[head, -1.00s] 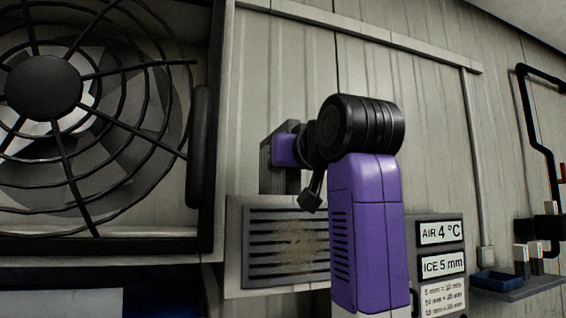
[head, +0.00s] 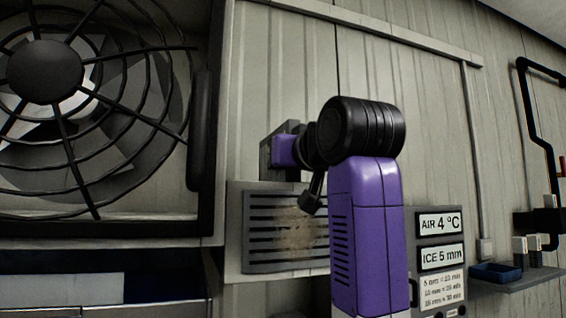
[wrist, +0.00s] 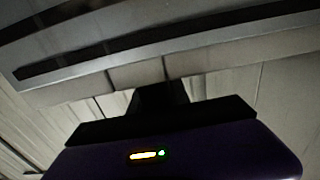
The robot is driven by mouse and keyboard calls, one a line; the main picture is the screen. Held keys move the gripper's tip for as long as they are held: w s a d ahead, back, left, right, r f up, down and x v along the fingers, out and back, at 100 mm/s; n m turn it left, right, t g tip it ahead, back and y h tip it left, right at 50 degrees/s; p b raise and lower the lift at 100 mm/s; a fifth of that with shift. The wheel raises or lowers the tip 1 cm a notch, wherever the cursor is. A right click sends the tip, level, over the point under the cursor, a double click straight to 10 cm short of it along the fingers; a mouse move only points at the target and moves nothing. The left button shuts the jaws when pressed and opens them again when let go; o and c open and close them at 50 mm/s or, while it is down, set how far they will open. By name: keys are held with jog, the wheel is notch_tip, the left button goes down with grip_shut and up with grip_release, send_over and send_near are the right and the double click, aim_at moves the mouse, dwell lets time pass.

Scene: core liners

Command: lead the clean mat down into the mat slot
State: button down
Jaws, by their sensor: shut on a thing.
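My gripper (wrist: 160,94) shows from behind in the wrist view as a dark block on a black bar. It is shut, and its fingertips and what lies between them are too dark to tell apart. A grey panel with dark grooves (wrist: 200,42) runs slanted just beyond it; whether they touch is unclear. In the head view my purple and black arm hides the gripper's jaws. I cannot make out the clean mat or the mat slot clearly in either view. A slatted grille (head: 262,235) with a brown dusty patch is on the wall, partly behind my arm.
A large fan behind a wire guard (head: 46,72) fills the left. A sign panel (head: 441,255) reads AIR 4 °C and ICE 5 mm. A shelf (head: 530,279) with a blue tray (head: 495,271) stands at the right, near a black pipe (head: 533,112).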

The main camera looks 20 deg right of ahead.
aim_at(299, 183)
jog(key=shift+f+b, duration=0.55)
jog(key=shift+f, duration=0.4)
jog(key=c, duration=1.1)
grip_release()
jog(key=shift+c, duration=0.2)
jog(key=shift+f, duration=0.1)
jog(key=s+b, duration=0.2)
jog(key=s, duration=0.5)
jog(key=shift+s, duration=0.35)
jog(key=shift+s, duration=0.15)
